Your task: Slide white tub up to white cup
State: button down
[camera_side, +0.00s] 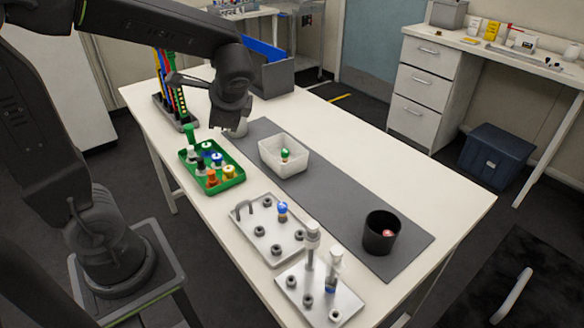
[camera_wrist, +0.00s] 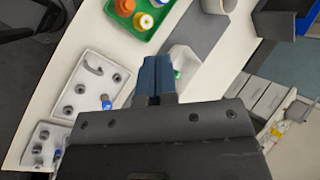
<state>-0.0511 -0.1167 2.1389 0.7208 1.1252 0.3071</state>
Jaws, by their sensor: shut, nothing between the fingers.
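The white tub (camera_side: 285,154) is an open square container on the grey mat, with a green-capped bottle (camera_side: 285,155) inside. In the wrist view the tub (camera_wrist: 184,62) is just right of my fingers, partly hidden behind them. The white cup (camera_side: 238,128) stands behind and left of the tub in the side view, with a gap between them; my dark wrist hides much of it. The cup (camera_wrist: 217,5) is cut by the top edge of the wrist view. My gripper (camera_wrist: 154,62) is shut and empty; its fingertips are not clear in the side view.
A green tray (camera_side: 213,177) of several capped bottles lies left of the mat. Two metal plates (camera_side: 262,247) with round holders are in front. A black cup (camera_side: 382,232) stands on the mat's near end (camera_side: 340,205). A grey bin (camera_side: 273,75) is behind.

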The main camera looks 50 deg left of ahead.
jog(key=w+a+f+m+y, duration=0.4)
jog(key=w+a+m+y, duration=0.15)
jog(key=w+a, duration=0.25)
jog(key=w+a+f+m+y, duration=0.4)
jog(key=w+a+m+y, duration=0.1)
jog(key=w+a+m, duration=0.25)
send_over(287, 164)
jog(key=d, duration=0.3)
jog(key=shift+n+t, duration=0.3)
jog(key=shift+t, duration=0.1)
jog(key=f, duration=0.9)
jog(key=shift+s+d+f, duration=0.15)
jog(key=shift+d+f, duration=0.1)
jog(key=shift+f, duration=0.05)
jog(key=shift+a+f, duration=0.1)
jog(key=shift+a, duration=0.45)
jog(key=a, duration=0.8)
jog(key=w+a, duration=0.1)
jog(key=a, duration=0.3)
jog(key=shift+d, duration=0.1)
